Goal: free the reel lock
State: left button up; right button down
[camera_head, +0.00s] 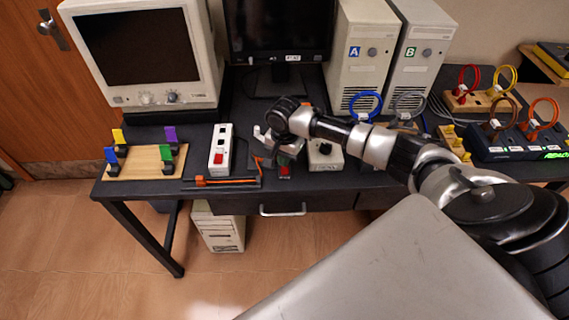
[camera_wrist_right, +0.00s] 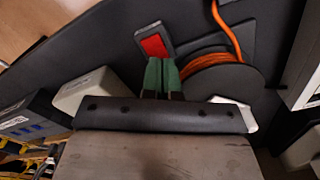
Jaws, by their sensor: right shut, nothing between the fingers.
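The orange cord (camera_wrist_right: 204,64) lies wound on a dark round reel (camera_wrist_right: 250,85) in the right wrist view. My left gripper is out of view.
A white box with a red switch (camera_head: 219,150) stands left of my right gripper, and a white box with a knob (camera_head: 325,154) right. A wooden board with coloured clips (camera_head: 146,161) lies at the left. Monitors and computer towers (camera_head: 358,50) line the back.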

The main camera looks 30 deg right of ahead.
jog(key=shift+s+f, duration=0.1)
jog(key=shift+f, duration=0.75)
jog(key=shift+r, duration=0.1)
dwell(0.3)
jog(key=shift+r+p, duration=0.7)
jog(key=shift+p, duration=0.2)
notch_tip(320, 180, up, 6)
jog(key=p, duration=0.6)
jog(key=shift+f+p, duration=0.25)
jog(key=shift+p, duration=0.15)
